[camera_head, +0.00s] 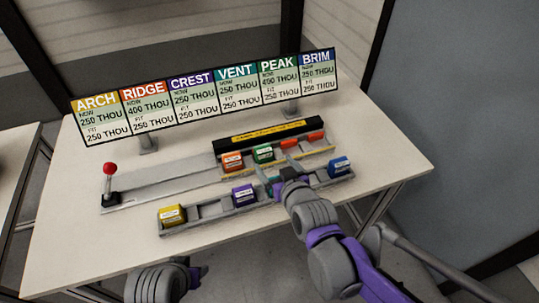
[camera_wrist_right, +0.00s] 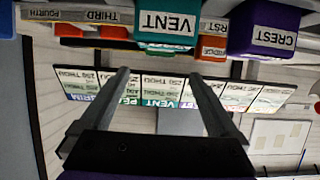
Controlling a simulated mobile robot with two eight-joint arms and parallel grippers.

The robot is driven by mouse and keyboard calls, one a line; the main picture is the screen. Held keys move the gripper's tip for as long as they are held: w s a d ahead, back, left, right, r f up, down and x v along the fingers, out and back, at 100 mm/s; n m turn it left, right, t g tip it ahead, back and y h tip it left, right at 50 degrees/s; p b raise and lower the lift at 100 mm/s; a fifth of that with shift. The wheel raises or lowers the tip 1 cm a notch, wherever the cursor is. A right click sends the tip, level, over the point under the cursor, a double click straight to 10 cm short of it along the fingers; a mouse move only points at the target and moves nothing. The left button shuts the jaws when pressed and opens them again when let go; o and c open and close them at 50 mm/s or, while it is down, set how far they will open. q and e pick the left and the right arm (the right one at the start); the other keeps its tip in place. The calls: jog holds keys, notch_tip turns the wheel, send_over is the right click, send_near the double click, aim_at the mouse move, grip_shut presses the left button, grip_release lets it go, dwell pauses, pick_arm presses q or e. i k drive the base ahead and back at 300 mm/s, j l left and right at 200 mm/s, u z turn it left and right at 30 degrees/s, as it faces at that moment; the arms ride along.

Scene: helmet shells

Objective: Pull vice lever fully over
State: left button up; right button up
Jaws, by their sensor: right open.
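The vice lever (camera_head: 109,181) stands upright with a red ball knob at the left end of the long grey vice bed (camera_head: 165,181). My right gripper (camera_head: 284,176) is far to the right of the lever, over the front tray. It is open; in the right wrist view its two fingers (camera_wrist_right: 165,80) are apart with nothing between them. A teal VENT block (camera_wrist_right: 167,20) sits beyond the fingertips and is mostly hidden by the gripper in the head view. My left gripper (camera_head: 194,272) is at the bottom, away from the lever; its jaws are unclear.
The front tray (camera_head: 212,210) holds a yellow block (camera_head: 172,214), a purple CREST block (camera_head: 244,194) and a blue block (camera_head: 340,166). Orange (camera_head: 232,161) and green (camera_head: 263,153) blocks sit in the vice. A sign board (camera_head: 205,97) stands behind. The table (camera_head: 70,240) is bare at front left.

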aim_at(109, 168)
jog(key=u, duration=1.4)
